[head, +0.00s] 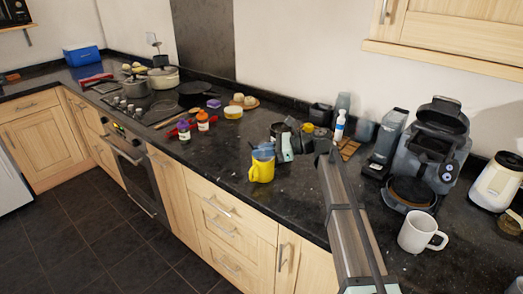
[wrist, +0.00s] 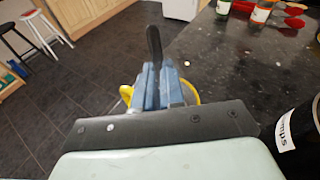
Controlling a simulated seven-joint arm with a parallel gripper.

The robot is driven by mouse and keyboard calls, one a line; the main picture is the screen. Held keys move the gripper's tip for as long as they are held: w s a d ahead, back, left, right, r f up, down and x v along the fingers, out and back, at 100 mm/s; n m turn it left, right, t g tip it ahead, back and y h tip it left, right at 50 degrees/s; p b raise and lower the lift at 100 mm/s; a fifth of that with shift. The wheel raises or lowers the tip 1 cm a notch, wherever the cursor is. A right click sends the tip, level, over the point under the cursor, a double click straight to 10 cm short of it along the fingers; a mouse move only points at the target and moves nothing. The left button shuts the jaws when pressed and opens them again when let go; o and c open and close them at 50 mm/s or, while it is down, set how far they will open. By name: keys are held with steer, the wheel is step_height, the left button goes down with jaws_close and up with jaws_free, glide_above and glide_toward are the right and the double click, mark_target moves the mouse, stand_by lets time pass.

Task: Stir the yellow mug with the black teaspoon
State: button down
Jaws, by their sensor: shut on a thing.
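The yellow mug (head: 261,172) stands upright near the front edge of the black worktop. My gripper (head: 263,152) is right over the mug's mouth, with its blue fingers hiding the inside. In the wrist view my gripper (wrist: 158,88) is shut on the black teaspoon (wrist: 154,44), whose dark end sticks out beyond the fingertips. The mug (wrist: 194,93) shows there only as yellow bits of rim and handle around the fingers. The rest of the spoon is hidden, so I cannot tell whether it touches the mug.
A coffee machine (head: 427,155) and a white mug (head: 420,232) stand to the right. A dark labelled container (wrist: 302,140) is close at the right in the wrist view. The worktop edge drops to the floor.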

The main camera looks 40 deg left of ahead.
steer(key=shift+s+d, duration=0.25)
steer(key=shift+w+d, duration=0.55)
steer(key=shift+w, duration=0.05)
steer(key=shift+r, duration=0.15)
step_height(320, 180, up, 7)
stand_by(0.7)
stand_by(0.6)
step_height(320, 180, up, 4)
steer(key=shift+f, duration=0.15)
stand_by(0.3)
